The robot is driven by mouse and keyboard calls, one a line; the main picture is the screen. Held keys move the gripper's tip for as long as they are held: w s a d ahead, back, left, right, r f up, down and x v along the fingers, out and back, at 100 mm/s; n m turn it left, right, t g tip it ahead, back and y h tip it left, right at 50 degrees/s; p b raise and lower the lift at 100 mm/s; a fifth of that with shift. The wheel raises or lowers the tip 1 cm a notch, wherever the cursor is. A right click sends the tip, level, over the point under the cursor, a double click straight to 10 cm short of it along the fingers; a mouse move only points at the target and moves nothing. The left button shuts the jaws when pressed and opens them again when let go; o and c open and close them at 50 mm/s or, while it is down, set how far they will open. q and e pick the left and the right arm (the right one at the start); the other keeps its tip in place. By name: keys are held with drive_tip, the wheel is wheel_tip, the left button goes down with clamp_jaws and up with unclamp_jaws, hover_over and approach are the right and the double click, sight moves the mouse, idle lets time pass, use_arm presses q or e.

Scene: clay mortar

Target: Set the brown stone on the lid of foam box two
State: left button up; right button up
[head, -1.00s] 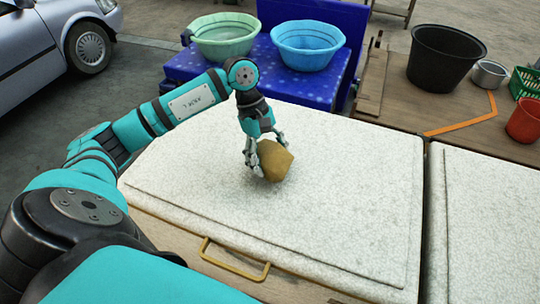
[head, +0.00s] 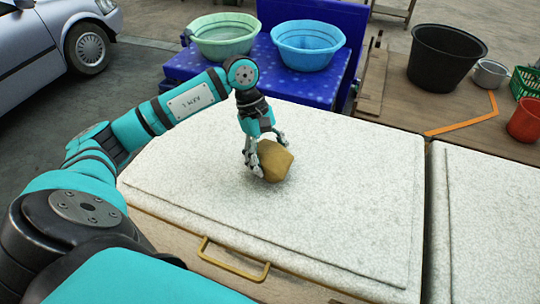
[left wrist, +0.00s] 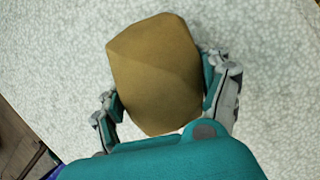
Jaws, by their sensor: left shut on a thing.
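The brown stone (head: 275,161) is in my left gripper (head: 264,158), over the white speckled foam box lid (head: 340,210) in the middle of the head view. In the left wrist view the stone (left wrist: 155,75) fills the space between the two fingers of my left gripper (left wrist: 165,100), with the speckled lid (left wrist: 50,50) behind it. The gripper is shut on the stone. I cannot tell whether the stone's underside touches the lid. A second white lid (head: 490,220) lies to the right, across a narrow gap. I see no number on either box. My right gripper is not in view.
A brass handle (head: 233,262) sits at the near edge of the middle box. Behind are a green basin (head: 224,45) and a blue basin (head: 310,55) on a blue table. A black tub (head: 445,55), a metal pot (head: 490,75) and a red pot (head: 525,120) stand at back right.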

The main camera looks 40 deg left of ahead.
use_arm(q)
drive_tip(key=shift+f+b, duration=0.25)
drive_tip(key=shift+b, duration=0.1)
drive_tip(key=o, duration=1.7)
drive_tip(key=shift+s+f, duration=0.1)
drive_tip(key=shift+f, duration=0.05)
drive_tip(key=shift+r+p, duration=2.3)
drive_tip(key=shift+r, duration=2.8)
